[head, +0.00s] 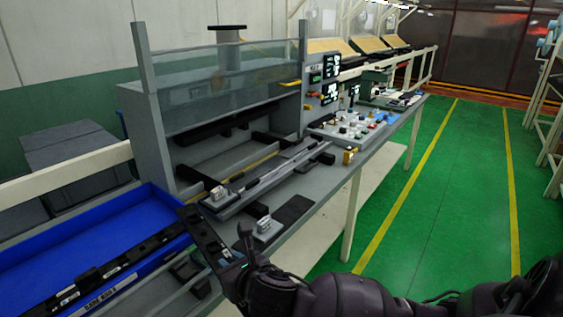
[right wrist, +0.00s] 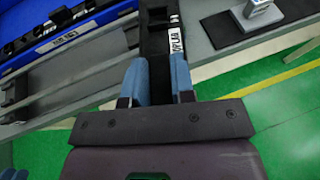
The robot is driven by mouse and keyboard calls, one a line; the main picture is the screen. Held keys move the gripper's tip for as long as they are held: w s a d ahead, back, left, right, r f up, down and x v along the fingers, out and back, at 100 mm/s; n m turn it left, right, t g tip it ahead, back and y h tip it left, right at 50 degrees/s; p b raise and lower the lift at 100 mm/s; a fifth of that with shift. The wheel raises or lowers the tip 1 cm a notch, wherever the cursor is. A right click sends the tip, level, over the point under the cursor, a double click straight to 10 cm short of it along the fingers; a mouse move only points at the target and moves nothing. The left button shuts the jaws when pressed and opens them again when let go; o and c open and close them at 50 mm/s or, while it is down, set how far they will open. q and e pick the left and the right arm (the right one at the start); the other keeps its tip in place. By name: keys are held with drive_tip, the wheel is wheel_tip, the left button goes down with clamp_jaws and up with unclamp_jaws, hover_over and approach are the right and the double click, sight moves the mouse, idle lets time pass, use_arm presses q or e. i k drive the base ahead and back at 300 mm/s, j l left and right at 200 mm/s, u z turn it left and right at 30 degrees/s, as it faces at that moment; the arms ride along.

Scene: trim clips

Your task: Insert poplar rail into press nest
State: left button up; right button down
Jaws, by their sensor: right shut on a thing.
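My right gripper (head: 238,262) is shut on a dark rail (head: 203,235), which reaches away from the fingers toward the blue bin's right corner. In the right wrist view the blue-grey fingers (right wrist: 159,82) close on both sides of the black rail (right wrist: 156,32). A white label shows on the rail, too small to read surely. The rail is held near the bench's front edge, apart from the press. The press (head: 230,95) has a clear guard above an open bay. A long grey fixture (head: 272,176), seemingly the nest, lies in front of the bay, with no rail seen in it. My left gripper is out of view.
A blue bin (head: 150,196) at left holds several dark rails (head: 100,272). The green floor aisle (head: 440,200) is clear.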

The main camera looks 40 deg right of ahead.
sight(279, 162)
drive_tip(key=l+u, duration=0.1)
drive_tip(key=l, duration=0.4)
drive_tip(key=k+l+u, duration=0.1)
drive_tip(key=l, duration=0.4)
drive_tip(key=k+l+u, duration=0.1)
drive_tip(key=l, duration=0.35)
drive_tip(key=l+u, duration=0.1)
drive_tip(key=l, duration=0.35)
drive_tip(key=k+l+u, duration=0.1)
drive_tip(key=l, duration=0.35)
drive_tip(key=k+l+u, duration=0.15)
drive_tip(key=l, duration=0.3)
drive_tip(key=k+l+u, duration=0.1)
drive_tip(key=l, duration=0.3)
drive_tip(key=k+l+u, duration=0.1)
drive_tip(key=l, duration=0.35)
